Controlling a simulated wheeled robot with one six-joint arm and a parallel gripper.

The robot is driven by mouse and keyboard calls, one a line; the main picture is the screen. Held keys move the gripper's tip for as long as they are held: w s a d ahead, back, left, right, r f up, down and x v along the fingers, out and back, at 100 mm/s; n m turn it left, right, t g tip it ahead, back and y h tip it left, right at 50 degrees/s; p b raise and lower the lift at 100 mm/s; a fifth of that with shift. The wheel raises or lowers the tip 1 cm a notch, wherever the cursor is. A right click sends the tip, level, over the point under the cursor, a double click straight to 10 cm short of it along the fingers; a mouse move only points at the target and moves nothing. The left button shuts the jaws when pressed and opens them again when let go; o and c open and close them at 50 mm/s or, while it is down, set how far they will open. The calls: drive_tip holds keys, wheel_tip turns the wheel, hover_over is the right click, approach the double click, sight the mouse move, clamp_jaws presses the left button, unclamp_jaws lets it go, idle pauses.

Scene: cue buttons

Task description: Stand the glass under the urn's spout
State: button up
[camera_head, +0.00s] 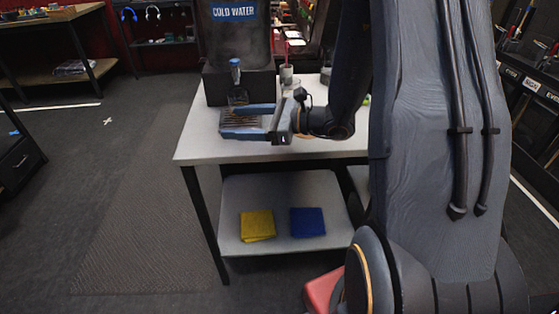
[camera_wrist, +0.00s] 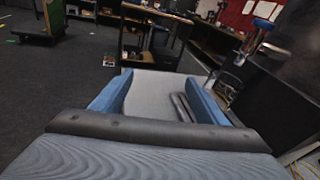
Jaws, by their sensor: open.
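The dark urn (camera_head: 235,38) labelled COLD WATER stands at the back of the white table, with a blue-topped spout (camera_head: 235,72) on its front. The spout also shows at the upper right of the wrist view (camera_wrist: 250,42). A clear glass (camera_head: 238,97) appears below the spout in the head view; its base is hidden behind my gripper. My gripper (camera_head: 226,120) is open, its blue fingers pointing left, in front of the glass. In the wrist view nothing is between the fingers (camera_wrist: 159,82); a faint clear shape, likely the glass (camera_wrist: 228,84), is outside the right finger.
A dark slatted tray (camera_head: 243,119) shows between my fingers in the head view. A light cup (camera_head: 287,74) is right of the urn. The white table's (camera_head: 200,145) front left is clear. A yellow cloth (camera_head: 257,225) and a blue cloth (camera_head: 307,222) lie on the lower shelf.

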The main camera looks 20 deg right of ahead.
drive_tip(key=s+a+f+n+g+h, duration=0.25)
drive_tip(key=s+n+g, duration=0.3)
drive_tip(key=s, duration=0.35)
drive_tip(key=s+a+f+n+g+h, duration=0.1)
drive_tip(key=s+a+n+g, duration=0.4)
drive_tip(key=s, duration=0.4)
drive_tip(key=s+d+n+h, duration=0.3)
drive_tip(key=d+n+h, duration=0.6)
drive_tip(key=d+n, duration=0.2)
drive_tip(key=shift+s+d+n+t+h, duration=0.2)
drive_tip(key=shift+s+n+t+h, duration=0.2)
drive_tip(key=shift+n, duration=0.75)
